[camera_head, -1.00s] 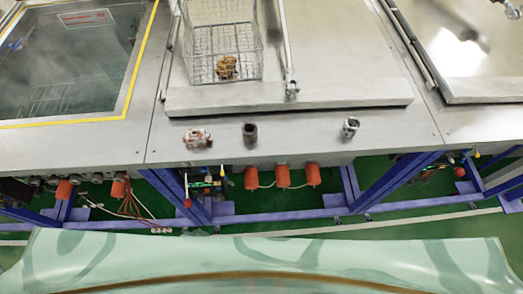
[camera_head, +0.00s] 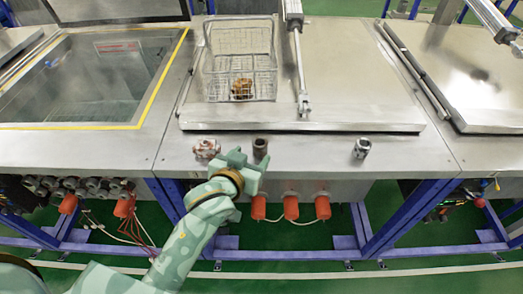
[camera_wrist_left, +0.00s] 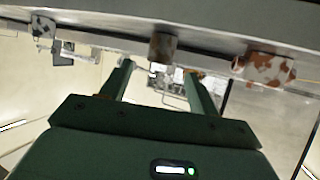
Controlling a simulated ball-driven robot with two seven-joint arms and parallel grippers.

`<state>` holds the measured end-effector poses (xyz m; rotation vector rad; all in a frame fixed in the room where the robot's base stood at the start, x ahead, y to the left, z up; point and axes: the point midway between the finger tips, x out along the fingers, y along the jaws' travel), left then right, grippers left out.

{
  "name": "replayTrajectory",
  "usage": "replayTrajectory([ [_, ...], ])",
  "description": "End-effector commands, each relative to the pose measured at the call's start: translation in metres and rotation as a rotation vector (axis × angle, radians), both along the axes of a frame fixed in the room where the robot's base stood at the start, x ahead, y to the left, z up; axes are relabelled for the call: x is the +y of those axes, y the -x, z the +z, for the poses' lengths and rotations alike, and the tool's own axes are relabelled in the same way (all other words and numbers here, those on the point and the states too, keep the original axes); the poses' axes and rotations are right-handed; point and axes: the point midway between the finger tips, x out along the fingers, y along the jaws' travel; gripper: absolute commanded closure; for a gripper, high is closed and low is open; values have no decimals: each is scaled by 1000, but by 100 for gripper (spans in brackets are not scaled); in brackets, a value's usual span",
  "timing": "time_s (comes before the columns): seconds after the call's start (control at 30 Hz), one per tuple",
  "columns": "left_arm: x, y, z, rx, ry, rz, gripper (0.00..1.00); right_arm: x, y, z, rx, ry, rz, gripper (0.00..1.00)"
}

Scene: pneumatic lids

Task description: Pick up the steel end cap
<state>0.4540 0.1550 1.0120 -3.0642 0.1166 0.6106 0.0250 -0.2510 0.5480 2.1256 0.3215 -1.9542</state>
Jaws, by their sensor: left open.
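The shiny steel cylindrical piece that looks like the steel end cap (camera_head: 361,148) stands on the metal ledge, right of my left gripper. In the left wrist view a small steel piece, probably the same one, shows at the upper left (camera_wrist_left: 43,27). My left gripper (camera_head: 250,161) is open and empty, just in front of a dark brown cylinder (camera_head: 260,148). In the left wrist view that cylinder (camera_wrist_left: 163,47) shows beyond the gap between my fingers (camera_wrist_left: 160,82). My right gripper is not in view.
A rust-patched fitting (camera_head: 206,149) sits on the ledge left of the gripper. A wire basket (camera_head: 240,50) with a brown part (camera_head: 242,88) stands on the metal lid (camera_head: 350,95) behind. A yellow-edged glass window (camera_head: 80,80) lies left. The ledge between cylinder and steel piece is clear.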

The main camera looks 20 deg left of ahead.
Motion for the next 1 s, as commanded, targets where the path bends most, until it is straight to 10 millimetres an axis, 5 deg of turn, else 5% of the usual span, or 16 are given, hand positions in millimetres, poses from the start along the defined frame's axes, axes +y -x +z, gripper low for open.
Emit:
replayTrajectory([
  [0.53,-4,-67,-29,0,-2,-1,39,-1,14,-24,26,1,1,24],
  [0.83,-5,-74,-29,0,-1,0,39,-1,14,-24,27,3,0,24],
  [1.0,-5,-74,-29,0,0,0,84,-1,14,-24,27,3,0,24],
])
